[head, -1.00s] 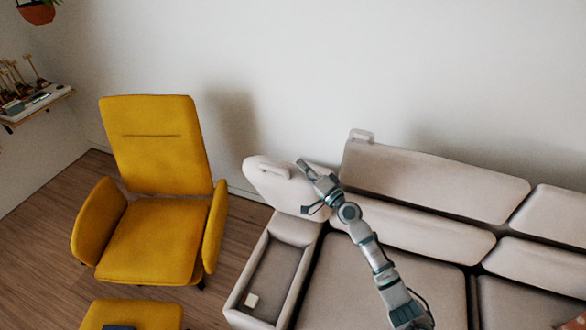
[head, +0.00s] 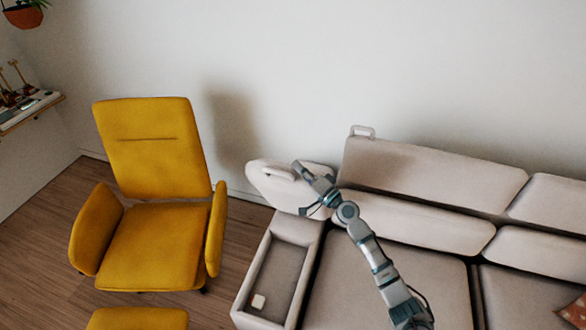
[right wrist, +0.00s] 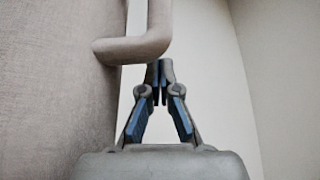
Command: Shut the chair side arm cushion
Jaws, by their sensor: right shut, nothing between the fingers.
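The chair side arm cushion (head: 263,184) of the pale sofa stands raised and tilted up at the back end of the arm, which is open below it. A loop handle (head: 283,170) is on its upper part. My right gripper (head: 298,167) is in front of the cushion's upper right part, close to the handle. In the right wrist view its fingers (right wrist: 160,76) are shut with nothing between them, just below and right of a loop handle (right wrist: 135,47) on a pale fabric surface. I cannot tell if they touch. My left gripper is not in view.
Sofa seats (head: 385,290) and backrests (head: 430,180) lie to the right. A yellow armchair (head: 155,245) stands left, with bare floor between. A wall (head: 330,70) is behind.

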